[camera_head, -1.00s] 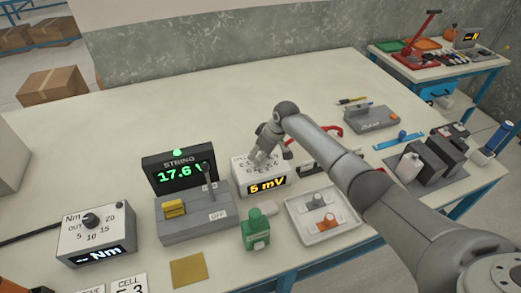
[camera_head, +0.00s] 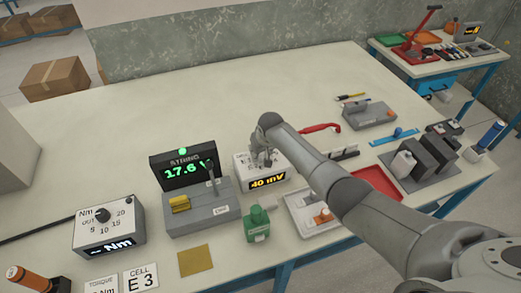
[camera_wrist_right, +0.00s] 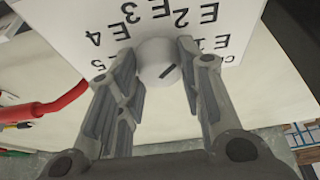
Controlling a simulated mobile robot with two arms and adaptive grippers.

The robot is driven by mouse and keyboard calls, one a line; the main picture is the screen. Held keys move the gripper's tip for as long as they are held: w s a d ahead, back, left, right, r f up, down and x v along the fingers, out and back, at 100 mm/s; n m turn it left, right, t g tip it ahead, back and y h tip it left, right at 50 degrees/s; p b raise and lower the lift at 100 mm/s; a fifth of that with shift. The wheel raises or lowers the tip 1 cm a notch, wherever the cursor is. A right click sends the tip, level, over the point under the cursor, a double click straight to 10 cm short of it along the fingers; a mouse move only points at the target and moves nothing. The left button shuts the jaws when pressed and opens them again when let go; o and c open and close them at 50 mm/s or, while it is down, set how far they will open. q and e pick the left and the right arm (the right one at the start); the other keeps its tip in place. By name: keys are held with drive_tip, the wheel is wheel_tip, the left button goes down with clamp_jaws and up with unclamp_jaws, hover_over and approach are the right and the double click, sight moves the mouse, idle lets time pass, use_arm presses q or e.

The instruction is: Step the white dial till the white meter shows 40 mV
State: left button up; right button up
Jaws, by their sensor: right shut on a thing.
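The white meter (camera_head: 244,172) stands near the middle of the table, and its yellow display (camera_head: 267,181) reads 40 mV. My right gripper (camera_head: 262,160) is over the meter's top and hides most of its dial face. In the right wrist view the round white dial (camera_wrist_right: 158,60) with a short dark pointer mark sits between the two fingers of my right gripper (camera_wrist_right: 158,68), which is shut on it. The labels E 2, E 3 and E 4 show upside down on the white face around it. My left gripper is not in view.
A STRING meter (camera_head: 183,168) reading 17.6 V stands left of the white meter, with a grey switch box (camera_head: 205,215) before it. A green bottle-like piece (camera_head: 257,222) and a white tray (camera_head: 300,229) are in front. A card (camera_head: 141,277) reads CELL E 3.

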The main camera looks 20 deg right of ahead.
idle(0.4)
drive_tip(key=o, duration=1)
drive_tip(key=shift+v, duration=6)
